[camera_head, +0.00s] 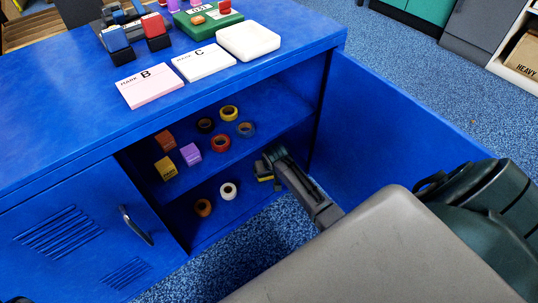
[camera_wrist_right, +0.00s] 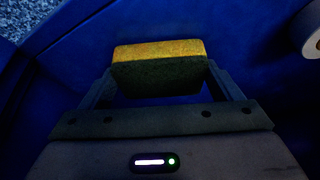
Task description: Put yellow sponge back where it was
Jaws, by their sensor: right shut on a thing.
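The yellow sponge (camera_wrist_right: 158,52), yellow on top with a dark green underside, is between the two fingers of my right gripper (camera_wrist_right: 160,80) in the right wrist view. The gripper is shut on it. In the head view, my right gripper (camera_head: 268,172) reaches into the right side of the open blue cabinet (camera_head: 245,60), at the lower compartment, and a bit of yellow shows at its tip. Whether the sponge touches the cabinet floor I cannot tell. A yellow block (camera_head: 165,168) stands on the shelf at the left.
The shelf (camera_head: 268,128) also holds orange (camera_head: 164,140) and purple (camera_head: 190,154) blocks and several tape rolls. A white roll (camera_head: 228,191) and a brown roll (camera_head: 203,207) lie below. The open door (camera_head: 400,115) stands right of my arm; the left door (camera_head: 80,240) is closed.

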